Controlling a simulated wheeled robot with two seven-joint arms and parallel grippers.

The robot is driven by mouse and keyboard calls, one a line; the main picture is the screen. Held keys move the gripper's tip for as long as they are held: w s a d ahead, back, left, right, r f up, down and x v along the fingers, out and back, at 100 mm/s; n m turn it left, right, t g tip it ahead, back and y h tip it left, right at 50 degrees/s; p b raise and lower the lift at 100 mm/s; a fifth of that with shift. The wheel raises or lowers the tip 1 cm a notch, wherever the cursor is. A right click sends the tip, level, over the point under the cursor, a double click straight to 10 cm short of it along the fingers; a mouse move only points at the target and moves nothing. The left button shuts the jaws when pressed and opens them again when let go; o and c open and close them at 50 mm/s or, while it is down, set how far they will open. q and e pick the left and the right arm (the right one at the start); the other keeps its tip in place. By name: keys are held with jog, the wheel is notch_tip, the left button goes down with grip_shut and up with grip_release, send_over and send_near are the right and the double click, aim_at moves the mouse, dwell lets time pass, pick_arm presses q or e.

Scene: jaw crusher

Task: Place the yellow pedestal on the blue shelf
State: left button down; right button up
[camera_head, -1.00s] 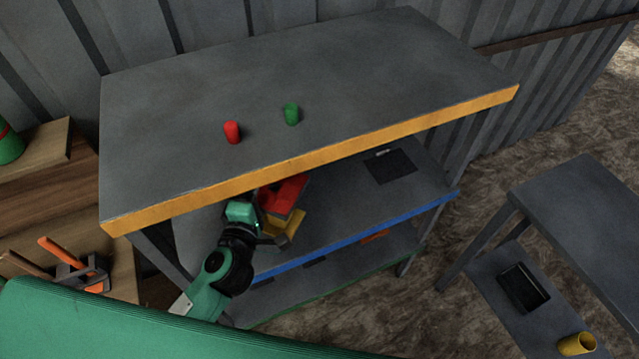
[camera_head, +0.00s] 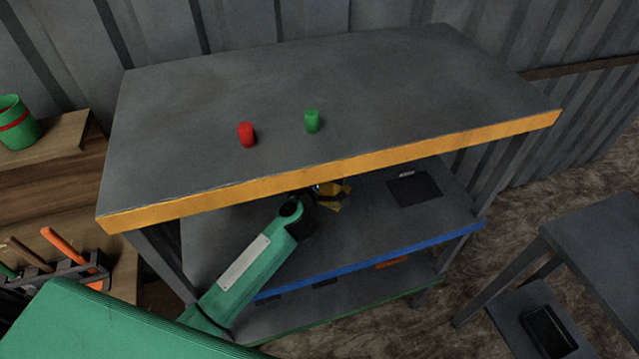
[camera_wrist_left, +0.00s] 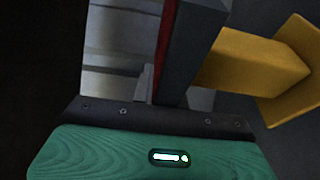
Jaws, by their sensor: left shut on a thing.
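The yellow pedestal (camera_head: 334,195) shows partly in the head view, above the blue-edged shelf (camera_head: 360,230) and close under the orange-edged top. My left gripper (camera_head: 318,192) is at it, shut on it, with its tip partly hidden by the top's edge. In the left wrist view the yellow pedestal (camera_wrist_left: 250,65) sticks out to the right of a dark block with a red edge (camera_wrist_left: 187,45), which rises in front of the gripper. Whether the pedestal touches the shelf cannot be told. My right gripper is not in view.
A dark square plate (camera_head: 414,188) lies on the blue-edged shelf to the right. A red cylinder (camera_head: 247,135) and a green cylinder (camera_head: 312,121) stand on the top surface (camera_head: 400,85). The orange-edged top overhangs my arm. A side table (camera_head: 600,245) stands at the right.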

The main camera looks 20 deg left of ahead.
pick_arm(q)
jog(key=shift+f+b, duration=0.8)
jog(key=shift+f, duration=2)
jog(key=c, duration=1.4)
grip_release()
jog(key=shift+f, duration=0.1)
jog(key=s, duration=1.2)
jog(key=shift+d+b, duration=0.4)
jog(key=shift+b, duration=0.05)
